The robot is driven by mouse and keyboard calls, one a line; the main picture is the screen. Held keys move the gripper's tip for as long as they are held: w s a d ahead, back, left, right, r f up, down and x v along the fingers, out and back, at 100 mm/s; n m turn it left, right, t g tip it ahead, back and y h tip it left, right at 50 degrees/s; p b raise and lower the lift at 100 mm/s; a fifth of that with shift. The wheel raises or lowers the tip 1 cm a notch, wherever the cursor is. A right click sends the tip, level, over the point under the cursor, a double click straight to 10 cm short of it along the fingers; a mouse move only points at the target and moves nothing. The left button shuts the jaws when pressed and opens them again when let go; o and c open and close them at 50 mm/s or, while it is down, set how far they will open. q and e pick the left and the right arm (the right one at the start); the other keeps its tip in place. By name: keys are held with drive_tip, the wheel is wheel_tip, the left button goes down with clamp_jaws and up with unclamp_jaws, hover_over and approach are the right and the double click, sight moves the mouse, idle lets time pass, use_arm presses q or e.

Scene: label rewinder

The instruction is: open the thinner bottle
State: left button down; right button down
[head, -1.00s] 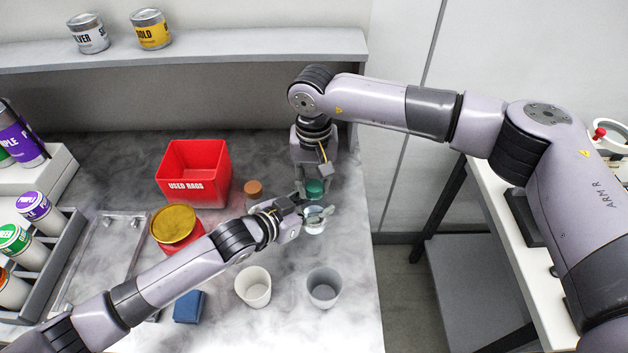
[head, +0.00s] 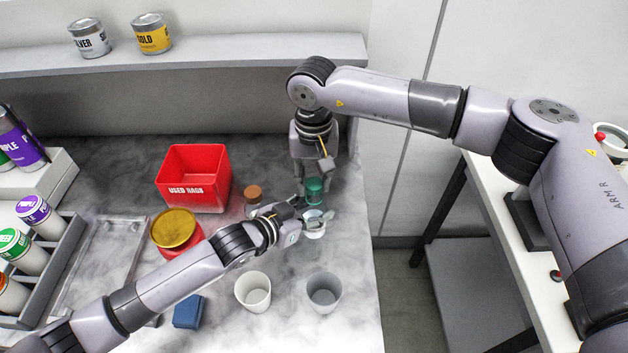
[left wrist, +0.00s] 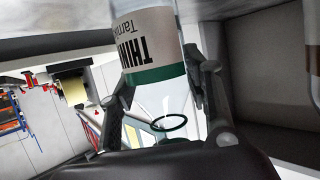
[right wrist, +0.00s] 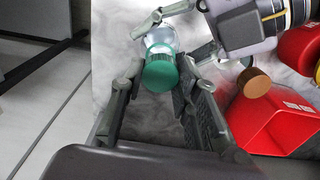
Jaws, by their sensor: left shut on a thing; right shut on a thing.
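The thinner bottle (head: 315,228) is clear, with a white and green label that reads "THIN" in the left wrist view (left wrist: 150,45). My left gripper (head: 318,222) is shut around its body, and both fingers flank it in the left wrist view. A thin dark ring (left wrist: 170,122) shows at its clear neck there, with no solid green cap visible on it. The green cap (head: 314,188) is between the fingers of my right gripper (right wrist: 155,85), which is shut on it above the bottle. Whether cap and neck still touch is hard to tell.
A brown-capped bottle (head: 253,194) stands just left of the grippers. A red used-rags bin (head: 193,190) and a gold-lidded red can (head: 175,229) are further left. Two cups, white (head: 253,291) and grey (head: 324,289), stand in front. The table's right edge is close.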

sight(314, 183)
drive_tip(key=shift+r, duration=2.05)
use_arm(q)
drive_tip(key=c, duration=0.7)
unclamp_jaws()
drive_tip(key=shift+c, duration=0.2)
